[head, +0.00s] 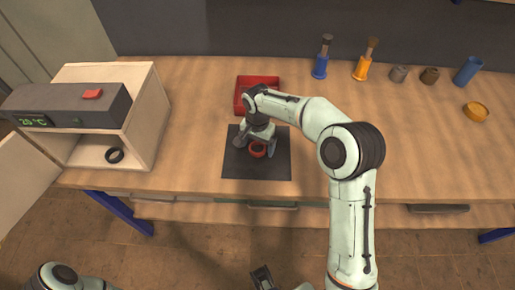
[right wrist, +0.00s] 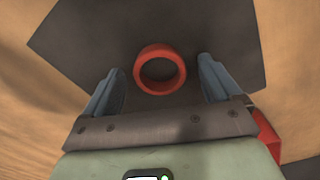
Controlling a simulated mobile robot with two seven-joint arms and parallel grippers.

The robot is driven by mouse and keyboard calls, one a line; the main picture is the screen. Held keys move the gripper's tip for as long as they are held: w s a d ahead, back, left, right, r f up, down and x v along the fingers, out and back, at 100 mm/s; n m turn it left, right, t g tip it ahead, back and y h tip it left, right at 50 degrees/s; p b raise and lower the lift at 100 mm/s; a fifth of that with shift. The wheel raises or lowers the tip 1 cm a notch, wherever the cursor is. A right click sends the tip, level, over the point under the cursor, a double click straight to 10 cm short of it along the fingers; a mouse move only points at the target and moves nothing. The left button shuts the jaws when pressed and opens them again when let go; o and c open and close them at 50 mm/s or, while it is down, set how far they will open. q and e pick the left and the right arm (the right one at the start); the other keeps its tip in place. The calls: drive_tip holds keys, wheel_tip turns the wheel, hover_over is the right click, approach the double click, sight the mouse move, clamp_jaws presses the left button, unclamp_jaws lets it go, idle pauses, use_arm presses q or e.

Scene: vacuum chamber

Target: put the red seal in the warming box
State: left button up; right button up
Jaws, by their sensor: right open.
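The red seal (head: 257,149) is a thick ring lying on a dark mat (head: 240,170) on the bench. In the right wrist view the red seal (right wrist: 160,69) lies between and slightly beyond the fingertips, with a gap on each side. My right gripper (head: 256,144) is open over the mat, its fingers (right wrist: 161,80) apart around the seal. The warming box (head: 148,120) stands at the left end of the bench, its front open. Its dark top unit reads 20 °C. A black ring (head: 114,155) lies inside.
A red tray (head: 256,79) stands just behind the mat. Blue and orange bottles, small dark pots, a blue cup (head: 467,71) and an orange dish (head: 476,111) stand at the back right. A pale panel (head: 24,180) is beside the box. Bench between box and mat is clear.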

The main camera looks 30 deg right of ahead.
drive_tip(key=shift+c, duration=0.3)
drive_tip(key=c, duration=1.2)
drive_tip(key=shift+o, duration=0.2)
drive_tip(key=shift+r, duration=0.1)
wheel_tip(320, 180, up, 20)
drive_tip(key=p, duration=0.4)
drive_tip(key=a+f+n, duration=0.2)
drive_tip(key=f+n, duration=0.1)
drive_tip(key=f, duration=0.2)
drive_tip(key=w+a+f+n+p, duration=0.1)
drive_tip(key=a+f+n, duration=0.2)
drive_tip(key=f+n, duration=0.1)
drive_tip(key=a+f+n+p, duration=0.1)
drive_tip(key=a+f+n, duration=0.2)
drive_tip(key=f, duration=0.2)
drive_tip(key=shift+w+f, duration=0.35)
drive_tip(key=shift+w, duration=0.05)
use_arm(q)
wheel_tip(320, 180, up, 7)
drive_tip(key=w, duration=0.2)
drive_tip(key=shift+w+f, duration=0.15)
drive_tip(key=shift+w, duration=0.15)
use_arm(e)
drive_tip(key=shift+a+f+n, duration=0.2)
drive_tip(key=shift+f+n, duration=0.1)
drive_tip(key=shift+n, duration=0.1)
